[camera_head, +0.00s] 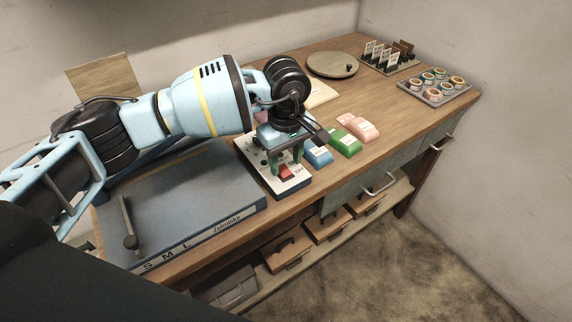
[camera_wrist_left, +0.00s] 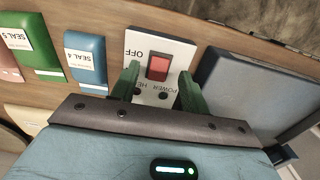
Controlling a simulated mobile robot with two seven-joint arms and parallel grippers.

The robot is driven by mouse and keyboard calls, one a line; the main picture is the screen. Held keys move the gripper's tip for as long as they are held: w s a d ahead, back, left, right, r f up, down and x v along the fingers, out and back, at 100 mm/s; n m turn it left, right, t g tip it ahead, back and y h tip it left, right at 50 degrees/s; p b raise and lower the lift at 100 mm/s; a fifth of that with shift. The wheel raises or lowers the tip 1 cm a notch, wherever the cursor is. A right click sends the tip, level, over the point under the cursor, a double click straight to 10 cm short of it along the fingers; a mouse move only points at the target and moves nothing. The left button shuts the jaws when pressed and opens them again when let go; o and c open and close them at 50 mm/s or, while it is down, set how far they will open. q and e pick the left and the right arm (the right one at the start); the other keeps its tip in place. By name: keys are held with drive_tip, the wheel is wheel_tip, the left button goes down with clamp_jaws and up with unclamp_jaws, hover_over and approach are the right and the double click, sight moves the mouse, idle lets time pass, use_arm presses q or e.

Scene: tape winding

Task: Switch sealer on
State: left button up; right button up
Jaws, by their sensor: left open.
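The sealer's control panel (camera_head: 295,184) is a pale box on the workbench, at the right end of the blue-grey sealer bed (camera_head: 190,190). Its red power switch (camera_head: 286,172) sits near the front, by the word OFF. In the left wrist view the red switch (camera_wrist_left: 158,67) lies between the two green fingers. My left gripper (camera_head: 285,158) points down over the panel and is open, one finger on each side of the switch. Whether the fingertips touch the panel, I cannot tell. The switch's rocker position is not clear. My right gripper is not in view.
Blue (camera_head: 318,155), green (camera_head: 344,143) and pink (camera_head: 361,128) seal blocks stand right of the panel. A round wooden board (camera_head: 331,65), a card rack (camera_head: 388,57) and a tray of rolls (camera_head: 439,87) stand farther back. Drawers hang below the bench.

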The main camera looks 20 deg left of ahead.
sight(285, 172)
use_arm(q)
drive_tip(key=shift+f, duration=1.2)
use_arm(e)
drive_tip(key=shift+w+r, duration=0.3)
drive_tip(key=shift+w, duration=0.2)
